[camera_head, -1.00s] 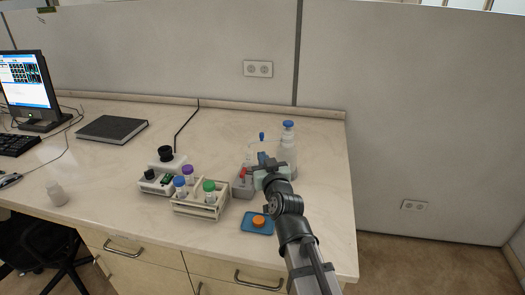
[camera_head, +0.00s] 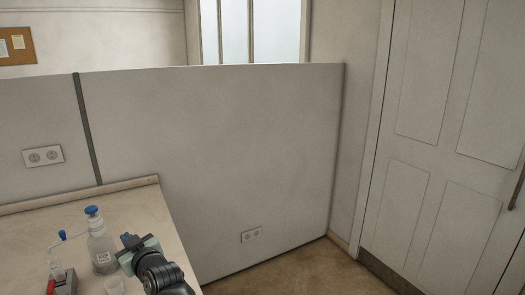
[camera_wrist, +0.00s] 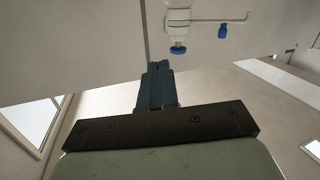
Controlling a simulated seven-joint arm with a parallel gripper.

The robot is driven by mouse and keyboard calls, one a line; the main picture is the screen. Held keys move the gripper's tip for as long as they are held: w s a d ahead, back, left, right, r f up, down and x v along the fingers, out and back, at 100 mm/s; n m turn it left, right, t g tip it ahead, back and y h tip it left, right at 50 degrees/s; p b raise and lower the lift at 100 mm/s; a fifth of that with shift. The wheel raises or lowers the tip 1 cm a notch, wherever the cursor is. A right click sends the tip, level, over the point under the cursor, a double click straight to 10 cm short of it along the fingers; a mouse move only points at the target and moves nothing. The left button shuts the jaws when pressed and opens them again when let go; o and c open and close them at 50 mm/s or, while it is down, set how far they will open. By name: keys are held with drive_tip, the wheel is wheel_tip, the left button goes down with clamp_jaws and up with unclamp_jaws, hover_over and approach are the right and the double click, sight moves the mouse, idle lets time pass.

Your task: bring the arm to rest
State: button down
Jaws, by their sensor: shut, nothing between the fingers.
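My gripper (camera_head: 128,240) is at the bottom left of the head view, raised in front of the bench's right edge. It is just right of a clear wash bottle with a blue cap (camera_head: 100,240). In the wrist view my gripper (camera_wrist: 156,72) shows its two fingers together with nothing between them. The bottle's neck and blue cap (camera_wrist: 178,48) also show in the wrist view, beyond the fingertips and apart from them. Much of my arm is outside the head view.
The bench top (camera_head: 150,212) ends at its right edge, with open floor (camera_head: 300,270) beyond. A grey partition (camera_head: 220,150) stands behind. A white door (camera_head: 440,150) is at the right.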

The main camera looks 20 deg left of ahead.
drive_tip(key=w+d+f+m+t+h, duration=0.15)
drive_tip(key=w+d+f+h, duration=0.35)
drive_tip(key=w+d+f, duration=0.75)
drive_tip(key=w+d+f+m+g+h, duration=0.2)
drive_tip(key=d+f+h, duration=0.1)
drive_tip(key=d+f, duration=0.9)
drive_tip(key=w+d+f+m+g+h, duration=0.2)
drive_tip(key=d+f+m+h, duration=0.1)
drive_tip(key=d+f, duration=0.95)
drive_tip(key=s+d+f+m+g+h, duration=0.2)
drive_tip(key=s+d+f+g, duration=0.1)
drive_tip(key=s+d+f, duration=0.45)
drive_tip(key=s+d+f+m+g+h, duration=0.15)
drive_tip(key=s+d+f, duration=0.35)
drive_tip(key=d+f, duration=0.5)
drive_tip(key=s+d+f+m+g, duration=0.1)
drive_tip(key=s+d+f+g, duration=0.1)
drive_tip(key=s, duration=0.6)
drive_tip(key=s+d+f+m+g, duration=0.1)
drive_tip(key=s+d+f+g, duration=0.2)
drive_tip(key=s+d, duration=0.3)
drive_tip(key=s+d+f+m+g, duration=0.2)
drive_tip(key=s+d+f, duration=0.2)
drive_tip(key=s, duration=0.6)
drive_tip(key=shift+d+f+g, duration=0.15)
drive_tip(key=shift+d+g, duration=0.2)
drive_tip(key=shift+g, duration=0.05)
